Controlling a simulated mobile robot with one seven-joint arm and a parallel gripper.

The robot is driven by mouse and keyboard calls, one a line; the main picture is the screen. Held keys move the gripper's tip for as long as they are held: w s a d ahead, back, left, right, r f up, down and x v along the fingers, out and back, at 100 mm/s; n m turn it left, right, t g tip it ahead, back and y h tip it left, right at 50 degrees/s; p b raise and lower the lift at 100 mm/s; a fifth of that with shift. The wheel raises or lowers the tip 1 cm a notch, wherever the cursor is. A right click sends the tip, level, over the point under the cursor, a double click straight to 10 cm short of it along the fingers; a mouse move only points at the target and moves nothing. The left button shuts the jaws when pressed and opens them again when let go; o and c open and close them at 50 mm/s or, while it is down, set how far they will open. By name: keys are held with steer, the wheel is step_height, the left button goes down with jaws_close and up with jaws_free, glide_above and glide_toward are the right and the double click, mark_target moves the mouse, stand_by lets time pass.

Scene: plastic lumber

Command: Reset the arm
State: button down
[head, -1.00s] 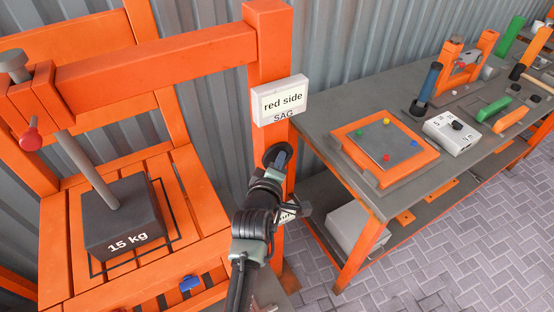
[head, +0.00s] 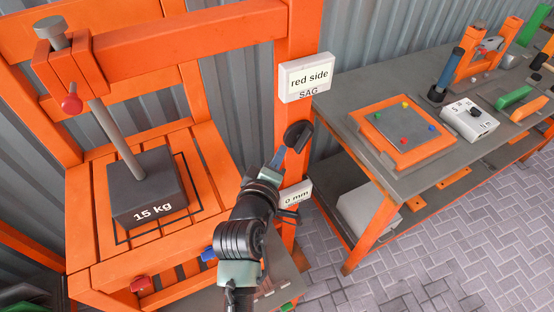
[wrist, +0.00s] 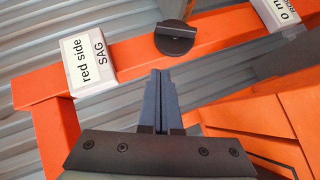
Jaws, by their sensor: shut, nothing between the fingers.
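My gripper (head: 277,160) is in front of the orange post, its fingertips just short of a round black knob (head: 297,136). In the wrist view the gripper (wrist: 161,74) has its two fingers together with nothing between them, and the black knob (wrist: 175,38) lies beyond the tips with a visible gap. My arm reaches up from the bottom middle of the head view.
The orange frame (head: 190,35) holds a dark 15 kg weight (head: 146,187) on orange slats. A "red side SAG" sign (head: 306,77) and a "0 mm" sign (head: 296,196) are on the post. A grey workbench (head: 398,185) with tools stands at right.

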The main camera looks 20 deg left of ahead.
steer(key=shift+s+d+r, duration=0.15)
steer(key=shift+s+d, duration=0.1)
steer(key=shift+s, duration=0.35)
